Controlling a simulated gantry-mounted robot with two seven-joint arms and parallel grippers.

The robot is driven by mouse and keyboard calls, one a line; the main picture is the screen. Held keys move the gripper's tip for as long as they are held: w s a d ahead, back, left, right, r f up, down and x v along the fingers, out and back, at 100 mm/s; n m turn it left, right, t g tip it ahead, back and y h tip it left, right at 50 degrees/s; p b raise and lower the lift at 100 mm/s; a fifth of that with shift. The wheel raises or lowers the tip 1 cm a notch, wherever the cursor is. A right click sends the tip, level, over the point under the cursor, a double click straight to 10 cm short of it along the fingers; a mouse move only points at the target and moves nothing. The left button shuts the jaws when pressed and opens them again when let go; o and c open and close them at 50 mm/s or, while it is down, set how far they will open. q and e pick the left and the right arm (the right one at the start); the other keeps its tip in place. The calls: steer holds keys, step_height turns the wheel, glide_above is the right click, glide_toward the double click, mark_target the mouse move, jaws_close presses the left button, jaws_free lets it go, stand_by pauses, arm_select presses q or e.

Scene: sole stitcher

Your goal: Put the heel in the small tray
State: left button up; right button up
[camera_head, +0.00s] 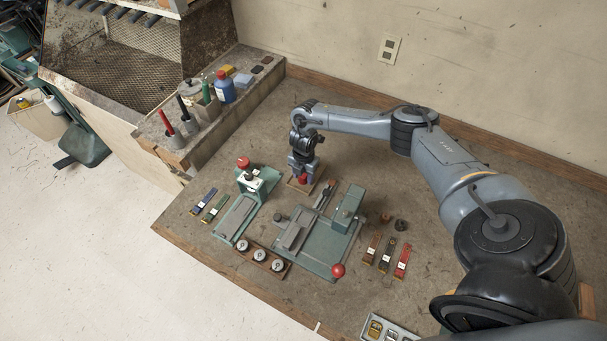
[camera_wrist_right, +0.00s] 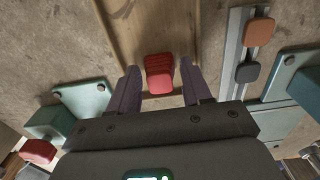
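The red heel (camera_wrist_right: 159,74) lies between the two fingers of my right gripper (camera_wrist_right: 161,88) in the right wrist view. Narrow gaps show between it and each finger, so the gripper looks open around it. The heel is over the small wooden tray (camera_wrist_right: 150,25), and it appears to rest on it. In the head view my right gripper (camera_head: 303,176) points down over this tray (camera_head: 318,187) near the back of the bench, with the red heel (camera_head: 303,181) just below the fingers. My left gripper is not in view.
A green press with a red knob (camera_head: 244,162) stands left of the tray. A larger green fixture (camera_head: 325,250) stands in front. Coloured straps (camera_head: 385,253) lie at the right, and a tray of buckles (camera_head: 390,328) sits at the front edge. The bench behind the tray is clear.

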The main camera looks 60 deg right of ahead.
steer(key=shift+o, duration=0.8)
steer(key=shift+r, duration=0.2)
step_height(320, 180, up, 12)
steer(key=p, duration=0.2)
